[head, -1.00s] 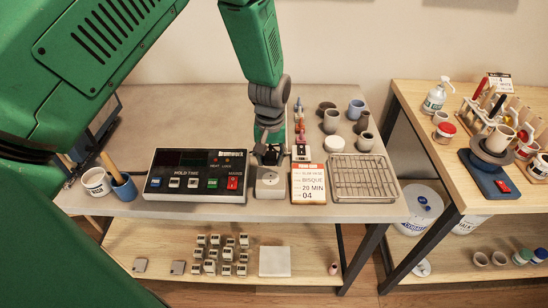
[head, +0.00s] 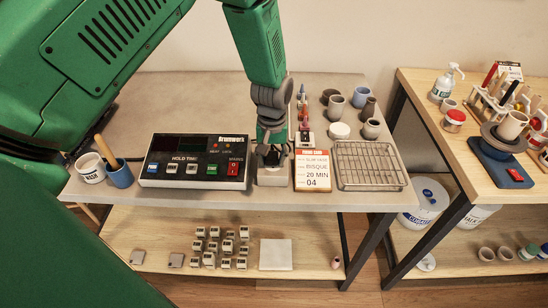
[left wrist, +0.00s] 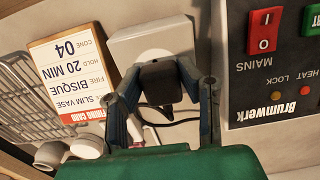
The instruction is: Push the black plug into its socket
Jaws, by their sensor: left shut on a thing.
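My left gripper (head: 271,158) is shut on the black plug, which shows between its two fingers in the left wrist view (left wrist: 160,82). The white socket box (head: 272,177) stands at the table's front edge, right of the black control box. In the left wrist view the plug overlaps the lower part of the pale socket box (left wrist: 135,42), near its round recess. The plug's pins are hidden, so I cannot tell how far they are in. A black cable (left wrist: 158,110) runs below the plug. My right gripper is not in view.
The control box (head: 193,162) is close on the left of the socket. A firing card (head: 313,170) and a wire rack (head: 368,165) lie on the right. Cups and pots (head: 337,108) stand behind. A mug (head: 91,168) and blue cup (head: 119,174) stand at the far left.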

